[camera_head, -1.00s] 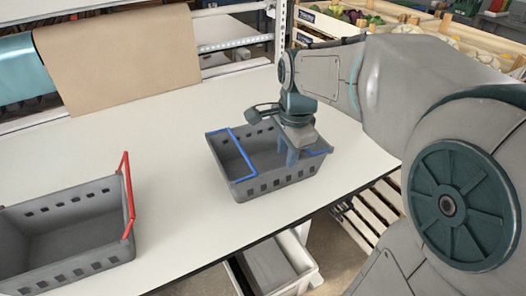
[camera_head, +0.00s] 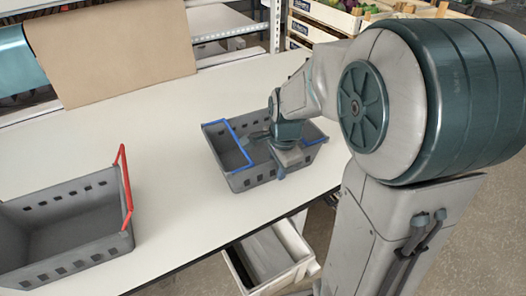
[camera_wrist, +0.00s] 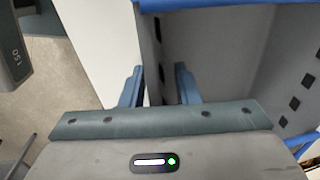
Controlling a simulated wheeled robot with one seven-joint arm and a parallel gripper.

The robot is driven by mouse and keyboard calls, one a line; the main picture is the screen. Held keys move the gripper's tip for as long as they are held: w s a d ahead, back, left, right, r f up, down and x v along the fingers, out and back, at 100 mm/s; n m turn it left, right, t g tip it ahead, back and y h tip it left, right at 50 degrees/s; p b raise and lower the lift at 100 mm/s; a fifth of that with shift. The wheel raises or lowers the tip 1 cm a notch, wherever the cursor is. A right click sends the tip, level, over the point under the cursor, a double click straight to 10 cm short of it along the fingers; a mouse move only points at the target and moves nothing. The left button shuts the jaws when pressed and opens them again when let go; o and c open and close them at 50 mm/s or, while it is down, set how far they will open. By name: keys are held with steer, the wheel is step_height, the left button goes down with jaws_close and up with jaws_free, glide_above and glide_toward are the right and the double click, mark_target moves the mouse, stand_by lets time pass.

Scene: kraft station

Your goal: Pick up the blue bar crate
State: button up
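The blue bar crate is a grey slotted basket (camera_head: 245,181) with blue bars, standing upright on the white table in the head view. My gripper (camera_head: 281,172) is down at its near right side and covers part of that wall. In the wrist view, the two blue fingers of my gripper (camera_wrist: 160,80) are apart, one on each side of the crate's wall (camera_wrist: 152,50). Gaps seem to show between the fingers and the wall. A blue bar (camera_wrist: 210,4) crosses the top of the wrist view.
A grey crate with a red bar (camera_head: 75,225) stands at the left of the white table (camera_head: 165,140). A brown paper roll (camera_head: 110,50) is at the back. A white bin (camera_head: 275,258) is below the near table edge. The table between the crates is clear.

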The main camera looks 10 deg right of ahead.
jaws_close()
steer(key=shift+r, duration=0.1)
stand_by(1.2)
